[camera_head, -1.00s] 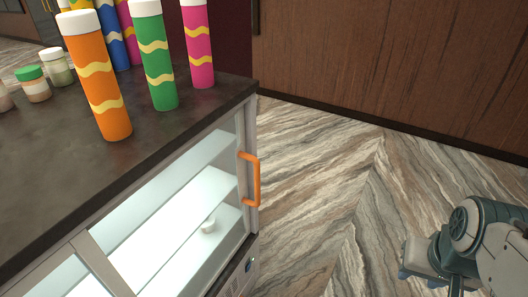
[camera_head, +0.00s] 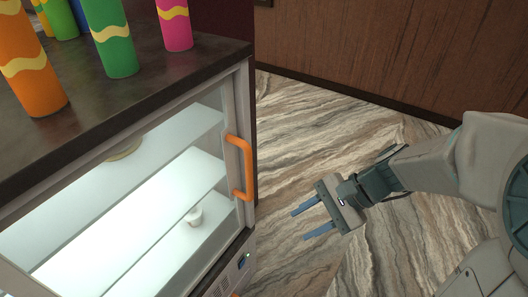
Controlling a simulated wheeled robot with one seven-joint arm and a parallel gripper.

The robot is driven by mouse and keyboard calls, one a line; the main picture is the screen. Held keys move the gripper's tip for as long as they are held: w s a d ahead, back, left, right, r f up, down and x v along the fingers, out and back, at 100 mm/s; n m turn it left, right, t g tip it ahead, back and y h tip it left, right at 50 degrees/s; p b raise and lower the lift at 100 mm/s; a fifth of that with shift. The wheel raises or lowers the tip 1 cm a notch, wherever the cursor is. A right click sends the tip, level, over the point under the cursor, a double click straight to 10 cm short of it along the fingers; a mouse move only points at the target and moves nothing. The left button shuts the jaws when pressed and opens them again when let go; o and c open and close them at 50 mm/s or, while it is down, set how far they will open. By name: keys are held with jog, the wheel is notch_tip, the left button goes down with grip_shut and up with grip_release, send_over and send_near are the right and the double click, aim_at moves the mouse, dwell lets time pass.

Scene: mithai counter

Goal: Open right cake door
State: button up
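The right cake door (camera_head: 130,205) is a glass panel in a pale frame on the front of the display case, and it looks shut. Its orange handle (camera_head: 240,167) stands upright at the door's right edge. My gripper (camera_head: 305,223) is to the right of the handle, over the floor and apart from the door. Its two blue fingers are spread with nothing between them, and they point left toward the case.
Tall colored tubes, including a green one (camera_head: 108,38), stand on the dark countertop (camera_head: 150,85). The patterned floor (camera_head: 300,120) is clear up to the wooden wall (camera_head: 400,50).

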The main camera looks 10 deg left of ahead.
jog(key=w+a+f+m+y+b, duration=0.3)
jog(key=w+f+m+y, duration=0.1)
jog(key=w+y, duration=0.1)
jog(key=m+t+y+b, duration=0.4)
jog(key=m+t, duration=0.2)
jog(key=m, duration=0.2)
send_near(249, 176)
jog(key=x, duration=0.7)
jog(key=w+f+b+x, duration=0.1)
jog(key=x, duration=0.2)
jog(key=shift+a+f, duration=0.1)
grip_shut()
